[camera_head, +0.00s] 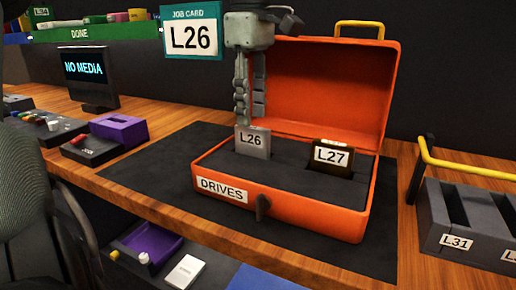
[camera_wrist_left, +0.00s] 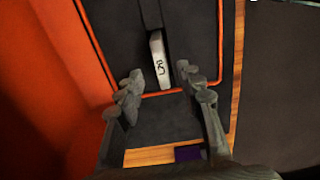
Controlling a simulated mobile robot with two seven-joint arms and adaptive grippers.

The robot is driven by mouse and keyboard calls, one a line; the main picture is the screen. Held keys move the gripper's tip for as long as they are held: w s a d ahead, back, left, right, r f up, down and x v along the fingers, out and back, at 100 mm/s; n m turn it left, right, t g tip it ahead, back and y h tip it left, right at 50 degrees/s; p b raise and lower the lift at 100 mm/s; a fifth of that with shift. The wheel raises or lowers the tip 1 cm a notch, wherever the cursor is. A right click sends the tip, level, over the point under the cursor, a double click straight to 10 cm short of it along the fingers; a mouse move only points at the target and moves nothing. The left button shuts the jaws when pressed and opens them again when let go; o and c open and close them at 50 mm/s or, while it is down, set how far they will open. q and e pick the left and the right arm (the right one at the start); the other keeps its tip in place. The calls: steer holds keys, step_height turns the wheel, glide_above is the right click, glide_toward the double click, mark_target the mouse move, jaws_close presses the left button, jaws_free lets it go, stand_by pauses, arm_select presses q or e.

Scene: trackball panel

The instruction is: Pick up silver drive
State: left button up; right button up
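The silver drive (camera_head: 253,143), labelled L26, stands upright in the dark insert of the open orange case (camera_head: 290,207) marked DRIVES. In the left wrist view the silver drive (camera_wrist_left: 158,62) shows as a narrow pale edge. My left gripper (camera_head: 251,119) points down from above, its fingertips near the drive's top edge. In the left wrist view its fingers (camera_wrist_left: 159,76) are apart, with the drive in line with the gap between them. I cannot tell whether they touch it. My right gripper is not in view.
A dark drive (camera_head: 331,156) labelled L27 stands to the right in the same case. The raised orange lid (camera_head: 335,90) is close behind the gripper. A rack (camera_head: 465,225) with a yellow handle stands at the right. A job card (camera_head: 190,32) reads L26.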

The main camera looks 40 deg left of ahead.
mark_target(251, 127)
arm_select(q)
step_height(251, 127, down, 5)
steer(key=shift+s+d+r, duration=0.1)
steer(key=shift+r, duration=0.05)
steer(key=shift+f, duration=0.35)
steer(key=shift+c, duration=0.2)
steer(key=c, duration=0.5)
steer(key=shift+c, duration=1.1)
jaws_close()
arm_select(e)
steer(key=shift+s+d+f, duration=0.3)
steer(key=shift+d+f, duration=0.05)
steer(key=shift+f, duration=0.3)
